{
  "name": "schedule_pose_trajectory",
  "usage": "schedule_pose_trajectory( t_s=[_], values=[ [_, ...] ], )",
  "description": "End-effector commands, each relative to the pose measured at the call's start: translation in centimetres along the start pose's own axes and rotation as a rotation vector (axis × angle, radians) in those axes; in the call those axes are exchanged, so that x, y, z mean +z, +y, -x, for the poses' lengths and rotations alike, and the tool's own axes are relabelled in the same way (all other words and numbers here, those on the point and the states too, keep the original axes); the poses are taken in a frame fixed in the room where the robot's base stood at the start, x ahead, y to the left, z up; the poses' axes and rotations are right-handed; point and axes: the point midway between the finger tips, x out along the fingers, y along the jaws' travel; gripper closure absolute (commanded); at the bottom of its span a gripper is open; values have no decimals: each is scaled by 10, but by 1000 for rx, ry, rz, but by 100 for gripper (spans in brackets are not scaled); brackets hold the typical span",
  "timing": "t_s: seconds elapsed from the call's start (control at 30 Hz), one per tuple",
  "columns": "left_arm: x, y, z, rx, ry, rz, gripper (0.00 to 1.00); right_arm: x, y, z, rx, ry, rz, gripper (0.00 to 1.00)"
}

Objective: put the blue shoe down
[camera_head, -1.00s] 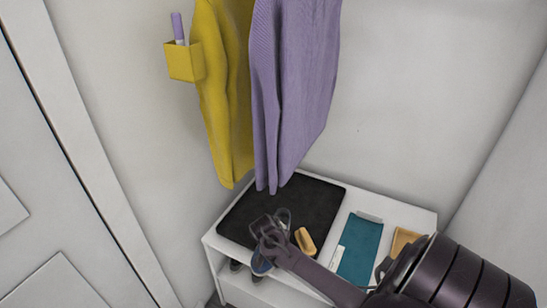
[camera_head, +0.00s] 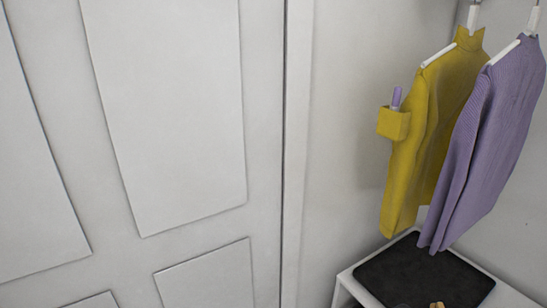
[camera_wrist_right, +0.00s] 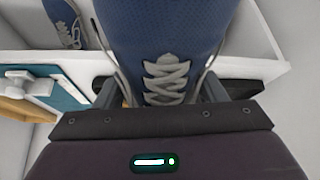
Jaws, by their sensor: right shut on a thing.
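The blue shoe (camera_wrist_right: 165,30) with grey laces fills the upper middle of the right wrist view. My right gripper (camera_wrist_right: 162,90) is shut on it, one finger on each side of the laces. The shoe's far end is cut off by the frame edge. A second blue shoe (camera_wrist_right: 62,20) with grey laces shows at the upper left, by the white bench (camera_wrist_right: 255,68). In the head view, the held shoe and both grippers are out of sight. A black mat (camera_head: 425,275) lies on top of the white bench (camera_head: 510,291).
A yellow sweater (camera_head: 430,150) and a purple sweater (camera_head: 490,140) hang above the mat. A yellow holder (camera_head: 393,123) with a purple pen (camera_head: 396,98) is beside them. White door panels (camera_head: 165,110) fill the left. A teal item (camera_wrist_right: 65,76) lies left in the wrist view.

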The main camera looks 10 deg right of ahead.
Motion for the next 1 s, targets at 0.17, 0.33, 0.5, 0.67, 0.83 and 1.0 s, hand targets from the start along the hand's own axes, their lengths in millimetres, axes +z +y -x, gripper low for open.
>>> schedule_pose_trajectory(
  t_s=[0.17,0.33,0.5,0.67,0.83,1.0],
  values=[
    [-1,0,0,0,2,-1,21,-9,-25,27,-23,8,28,66],
    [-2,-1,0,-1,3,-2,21,-16,-75,98,-71,11,108,66],
    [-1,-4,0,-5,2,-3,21,-9,-112,193,-133,10,213,66],
    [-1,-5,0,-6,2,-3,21,10,-121,284,-193,7,319,66],
    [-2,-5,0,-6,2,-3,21,29,-107,362,-243,4,409,66],
    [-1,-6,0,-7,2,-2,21,41,-88,402,-267,2,459,66]
  ],
)
